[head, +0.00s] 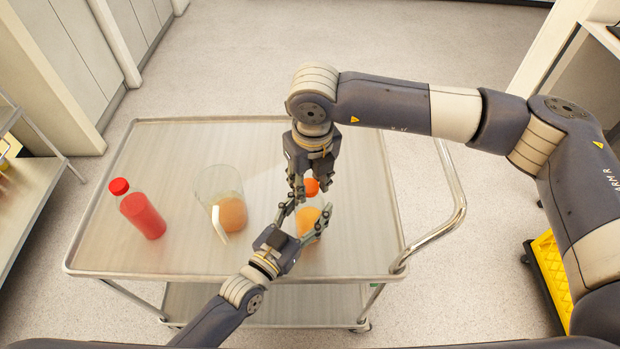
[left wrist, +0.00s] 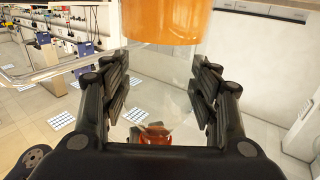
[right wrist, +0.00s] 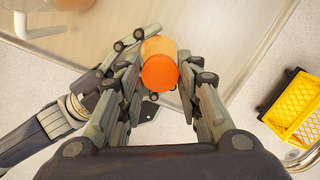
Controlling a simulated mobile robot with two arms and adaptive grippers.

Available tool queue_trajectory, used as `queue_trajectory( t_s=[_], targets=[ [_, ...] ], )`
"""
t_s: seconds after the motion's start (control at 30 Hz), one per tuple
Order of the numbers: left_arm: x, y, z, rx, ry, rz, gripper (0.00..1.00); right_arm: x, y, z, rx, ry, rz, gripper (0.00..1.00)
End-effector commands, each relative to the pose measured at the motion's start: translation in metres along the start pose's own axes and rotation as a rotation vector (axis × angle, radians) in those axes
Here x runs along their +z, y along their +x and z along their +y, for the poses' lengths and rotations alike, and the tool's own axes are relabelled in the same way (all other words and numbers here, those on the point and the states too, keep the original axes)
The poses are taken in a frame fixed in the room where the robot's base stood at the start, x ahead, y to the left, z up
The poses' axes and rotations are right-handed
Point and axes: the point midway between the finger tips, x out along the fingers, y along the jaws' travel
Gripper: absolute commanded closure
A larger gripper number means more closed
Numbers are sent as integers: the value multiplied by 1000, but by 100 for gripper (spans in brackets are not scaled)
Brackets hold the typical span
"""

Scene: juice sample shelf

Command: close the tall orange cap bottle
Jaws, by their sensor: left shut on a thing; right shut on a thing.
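The tall bottle (head: 308,222) is clear, with orange juice in its lower part, and stands near the right side of the metal cart. My left gripper (head: 306,209) is shut on the clear upper part of the bottle, with a finger on each side; the juice (left wrist: 165,22) shows in the left wrist view. The orange cap (head: 312,187) is at the bottle's top, between the fingers of my right gripper (head: 315,183), which is shut on it from above. The cap (right wrist: 160,72) also shows in the right wrist view. I cannot tell whether the cap is seated on the neck.
A jug (head: 218,190) of orange juice stands left of the bottle. A red bottle with a red cap (head: 142,213) stands farther left on the cart (head: 180,150). The cart's handle (head: 452,215) is at the right. A yellow crate (head: 551,272) is on the floor at right.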

Motion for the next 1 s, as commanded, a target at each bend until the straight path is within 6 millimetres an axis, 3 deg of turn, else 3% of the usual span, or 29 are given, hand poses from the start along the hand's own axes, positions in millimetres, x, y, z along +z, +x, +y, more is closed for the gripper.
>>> queue_trajectory(
  t_s=[1.0],
  targets=[
    [0, 0, 0, 0, 0, -1, 100, 4, 1, 2, -195, 1775, 43, 75]
  ],
)
